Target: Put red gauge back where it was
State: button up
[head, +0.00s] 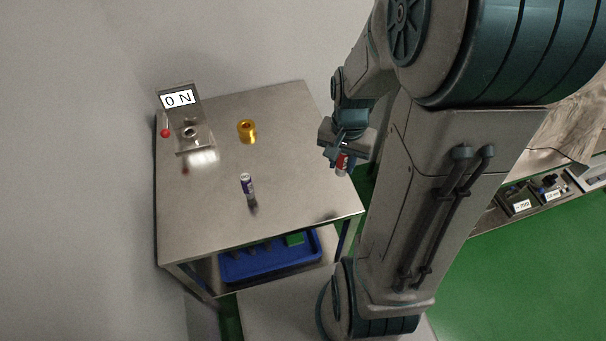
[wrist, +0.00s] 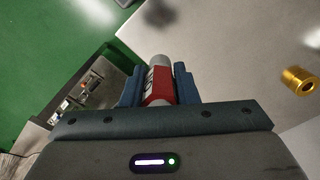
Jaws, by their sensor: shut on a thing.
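The red gauge (wrist: 159,88) is a small cylinder with a red band and pale ends. My gripper (wrist: 160,90) is shut on it, with a blue-grey finger on each side in the wrist view. In the head view my gripper (head: 340,157) is by the right edge of the metal table (head: 290,185), and the red gauge (head: 342,164) shows just below the fingers. It looks held above or just beyond the table edge; its exact height cannot be told.
A purple-and-white cylinder (head: 247,185) stands mid-table. A gold ring-shaped part (head: 246,131) is behind it. A device with an "ON" display (head: 179,98) and a red-knobbed lever (head: 165,133) is at back left. A blue tray (head: 270,262) is on the lower shelf. The table's right part is clear.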

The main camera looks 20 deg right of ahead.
jog(key=w+a+f, duration=0.4)
jog(key=w, duration=0.1)
jog(key=w+a+f, duration=0.2)
jog(key=a, duration=0.1)
jog(key=shift+w+p, duration=0.25)
jog(key=shift+p, duration=0.15)
jog(key=shift+f, duration=2.1)
jog(key=shift+f, duration=0.25)
jog(key=o, duration=1)
jog(key=shift+r, duration=0.1)
jog(key=shift+r, duration=0.1)
